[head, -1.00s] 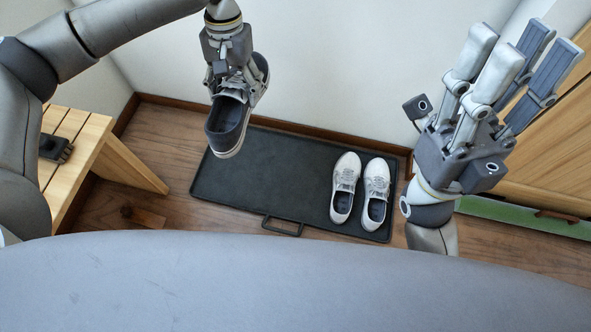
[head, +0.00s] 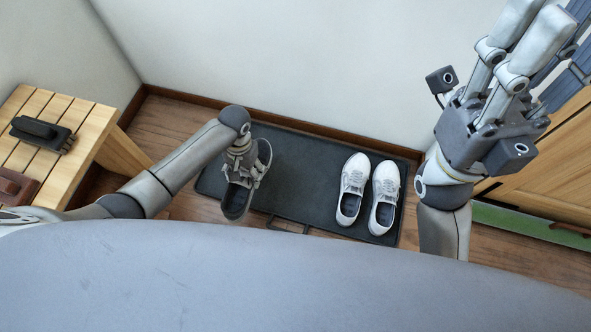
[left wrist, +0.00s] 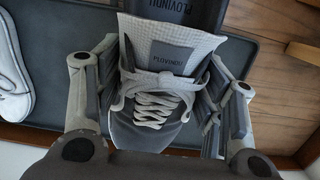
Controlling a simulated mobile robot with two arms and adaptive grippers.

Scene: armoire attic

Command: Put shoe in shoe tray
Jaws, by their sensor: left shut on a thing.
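My left gripper (head: 238,150) is shut on a dark grey shoe (head: 236,203) with pale laces. The shoe is over the left end of the black shoe tray (head: 290,171), toe toward the wall. I cannot tell whether its sole touches the tray. In the left wrist view the shoe's laced upper (left wrist: 158,100) and pale tongue sit between the two fingers. A pair of white shoes (head: 350,190) stands side by side on the tray's right part. My right gripper (head: 535,35) is raised at the upper right, empty, its fingers apart and partly cut off.
A slatted wooden bench (head: 80,117) stands at the left with a dark object (head: 42,133) and a brown one (head: 15,188) on it. The wall runs behind the tray. A wooden cabinet (head: 560,165) is at the right. The tray's middle is bare.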

